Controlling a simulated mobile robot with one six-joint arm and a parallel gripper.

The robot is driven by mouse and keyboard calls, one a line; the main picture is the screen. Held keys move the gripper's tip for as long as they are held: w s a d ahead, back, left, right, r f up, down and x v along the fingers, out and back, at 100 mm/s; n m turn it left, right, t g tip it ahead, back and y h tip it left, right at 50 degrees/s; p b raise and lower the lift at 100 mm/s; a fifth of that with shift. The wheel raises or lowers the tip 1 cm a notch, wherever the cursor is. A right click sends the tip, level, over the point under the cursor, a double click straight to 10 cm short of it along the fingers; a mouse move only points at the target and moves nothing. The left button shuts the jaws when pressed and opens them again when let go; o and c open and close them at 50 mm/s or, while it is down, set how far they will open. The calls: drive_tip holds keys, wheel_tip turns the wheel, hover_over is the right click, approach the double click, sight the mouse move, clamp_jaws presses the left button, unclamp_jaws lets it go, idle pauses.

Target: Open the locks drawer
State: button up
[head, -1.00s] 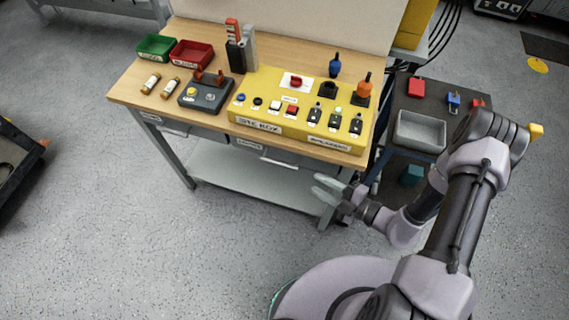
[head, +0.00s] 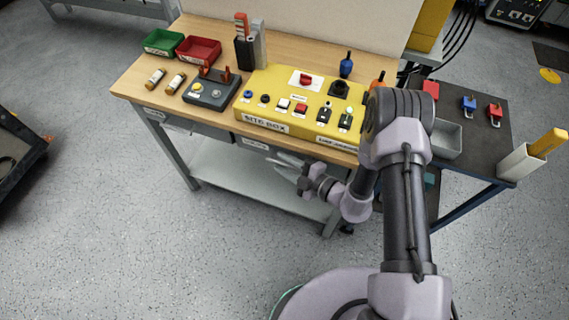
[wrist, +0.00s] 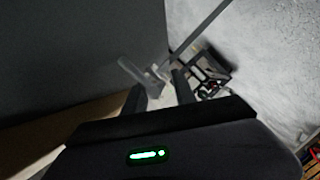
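Two grey drawers sit under the bench top: a left drawer (head: 211,131) and a right drawer (head: 252,144), which my arm partly covers. Both look shut. Their small labels are too blurred to read, so I cannot tell which is the locks drawer. My gripper (head: 283,162) is in front of the right drawer, close to its handle area. In the wrist view my gripper (wrist: 159,86) has its two dark fingers apart. A pale handle-like bar (wrist: 142,75) shows near the fingertips. I cannot tell whether they touch it.
The bench top (head: 130,82) holds a yellow site box (head: 262,108), a grey device (head: 211,92), a green bin (head: 163,42) and a red bin (head: 199,50). A lower shelf (head: 230,178) lies below the drawers. A dark side table (head: 478,140) stands right. Floor in front is clear.

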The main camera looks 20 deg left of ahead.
clamp_jaws()
idle(1.3)
